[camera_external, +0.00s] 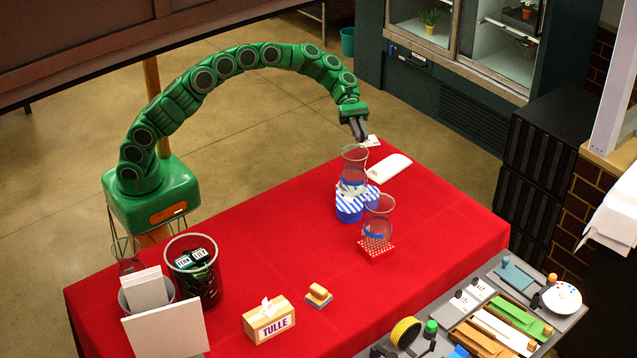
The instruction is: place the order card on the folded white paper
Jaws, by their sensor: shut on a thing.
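My gripper (359,135) is at the end of the green arm, pointing down over the far side of the red table. It is shut on the order card (372,141), a small white card with a dark mark that sticks out to the right of the fingers. The folded white paper (389,168) lies on the red cloth, just below and to the right of the card in the picture. The card looks apart from the paper. Its height above the table is hard to tell.
A glass vase (354,160) by a blue-striped wrap (352,206) stands close to the gripper. Another glass vase (379,212) is on a red dotted block (375,249). A tulle box (269,320), a sponge (319,295) and a dark bucket (195,270) are nearer. The table's middle is clear.

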